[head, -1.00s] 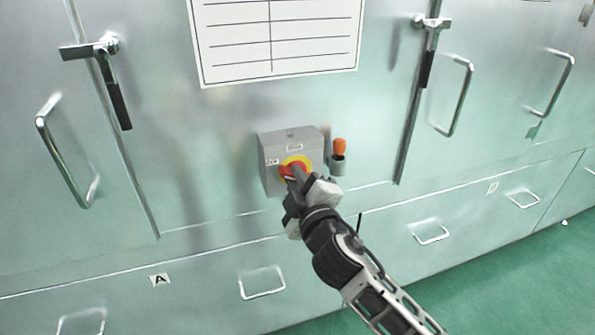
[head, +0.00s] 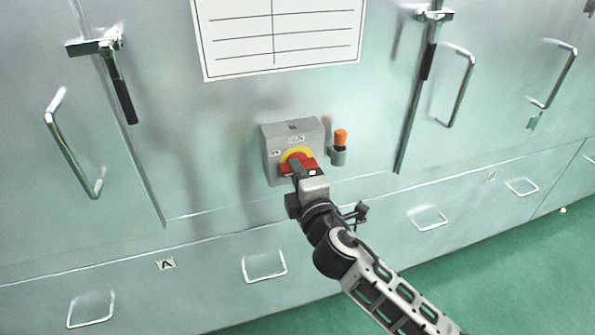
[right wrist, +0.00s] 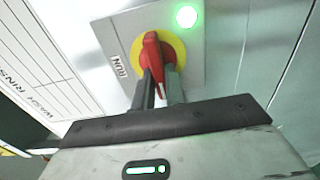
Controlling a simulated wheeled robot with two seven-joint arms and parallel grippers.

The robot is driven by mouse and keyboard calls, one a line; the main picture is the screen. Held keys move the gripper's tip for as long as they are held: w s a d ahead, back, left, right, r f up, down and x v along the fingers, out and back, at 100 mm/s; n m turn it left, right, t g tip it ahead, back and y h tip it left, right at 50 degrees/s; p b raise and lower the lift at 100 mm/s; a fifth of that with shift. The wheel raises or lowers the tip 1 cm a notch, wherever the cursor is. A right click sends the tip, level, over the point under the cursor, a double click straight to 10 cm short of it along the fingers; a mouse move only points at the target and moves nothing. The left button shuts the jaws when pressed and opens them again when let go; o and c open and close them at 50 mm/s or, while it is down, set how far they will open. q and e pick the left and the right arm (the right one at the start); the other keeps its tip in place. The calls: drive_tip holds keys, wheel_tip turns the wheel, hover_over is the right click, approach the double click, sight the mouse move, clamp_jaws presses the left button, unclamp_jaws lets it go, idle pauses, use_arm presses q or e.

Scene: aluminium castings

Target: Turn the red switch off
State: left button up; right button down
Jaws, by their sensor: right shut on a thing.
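The red switch (head: 298,161) is a rotary handle on a round yellow plate, on the front of a grey box (head: 273,165) fixed to the metal cabinet. My right gripper (head: 296,172) is shut on the red handle and hides part of it in the head view. In the right wrist view, the red handle (right wrist: 151,52) stands between the two fingers (right wrist: 160,92), with the yellow plate (right wrist: 177,50) behind it. A "RUN" label (right wrist: 118,67) sits to the left of the plate. A green light (right wrist: 186,16) is lit on the box. My left gripper is out of view.
An orange-topped tool in a grey holder (head: 340,147) is close to the right of the box. Metal latches (head: 122,95) and bar handles (head: 75,160) stick out from the doors on both sides. A white chart (head: 280,35) hangs above.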

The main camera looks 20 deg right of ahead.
idle(0.3)
drive_tip(key=c, duration=1.6)
unclamp_jaws()
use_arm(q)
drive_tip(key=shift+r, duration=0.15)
use_arm(e)
drive_tip(key=shift+o, duration=0.8)
drive_tip(key=shift+s, duration=0.1)
